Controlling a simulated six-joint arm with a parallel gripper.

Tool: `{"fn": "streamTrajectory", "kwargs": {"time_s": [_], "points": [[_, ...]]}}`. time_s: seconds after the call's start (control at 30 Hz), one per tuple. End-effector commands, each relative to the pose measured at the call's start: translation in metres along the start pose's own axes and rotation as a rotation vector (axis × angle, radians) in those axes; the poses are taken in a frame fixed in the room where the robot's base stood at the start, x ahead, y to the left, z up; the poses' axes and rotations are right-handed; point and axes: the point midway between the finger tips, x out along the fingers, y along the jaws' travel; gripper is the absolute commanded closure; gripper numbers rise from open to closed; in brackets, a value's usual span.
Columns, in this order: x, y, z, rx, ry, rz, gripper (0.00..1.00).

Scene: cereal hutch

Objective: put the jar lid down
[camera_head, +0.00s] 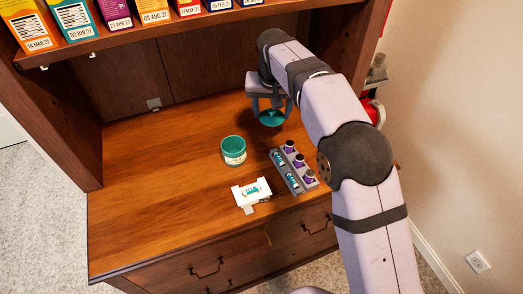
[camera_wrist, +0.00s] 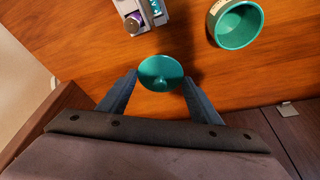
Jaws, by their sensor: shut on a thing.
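My gripper (camera_head: 271,110) is shut on the round teal jar lid (camera_head: 271,119) at the back right of the wooden counter. In the wrist view the lid (camera_wrist: 161,73) sits between the two fingertips. It appears held above the counter, though the exact gap is hard to tell. The jar (camera_head: 233,152) stands upright and open on the counter, in front and to the left of my gripper in the head view. It has a teal inside and a pale label. The wrist view shows the open jar (camera_wrist: 236,24) at the upper right.
A grey rack (camera_head: 293,170) with several purple-capped vials stands right of the jar. A white box-like item (camera_head: 251,193) lies in front of the jar. Cereal boxes (camera_head: 115,12) line the shelf above. The counter's left side (camera_head: 150,195) is clear.

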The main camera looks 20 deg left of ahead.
Motion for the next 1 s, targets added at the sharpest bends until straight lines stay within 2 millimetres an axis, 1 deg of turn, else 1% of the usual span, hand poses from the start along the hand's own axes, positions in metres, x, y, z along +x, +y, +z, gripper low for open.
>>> {"fn": "streamTrajectory", "kwargs": {"time_s": [0.03, 0.23, 0.4, 0.5, 0.7, 0.9, 1.0], "points": [[-0.006, -0.005, 0.001, -0.065, 0.001, -0.022, 0.64], [-0.017, -0.019, 0.009, -0.353, 0.000, -0.112, 0.64], [-0.019, -0.024, 0.019, -0.563, -0.001, -0.178, 0.64], [-0.019, -0.024, 0.022, -0.657, 0.000, -0.207, 0.64], [-0.019, -0.023, 0.023, -0.777, 0.000, -0.242, 0.64], [-0.019, -0.024, 0.024, -0.813, 0.000, -0.254, 0.64], [-0.015, -0.024, 0.025, -0.814, -0.001, -0.254, 0.64]]}}
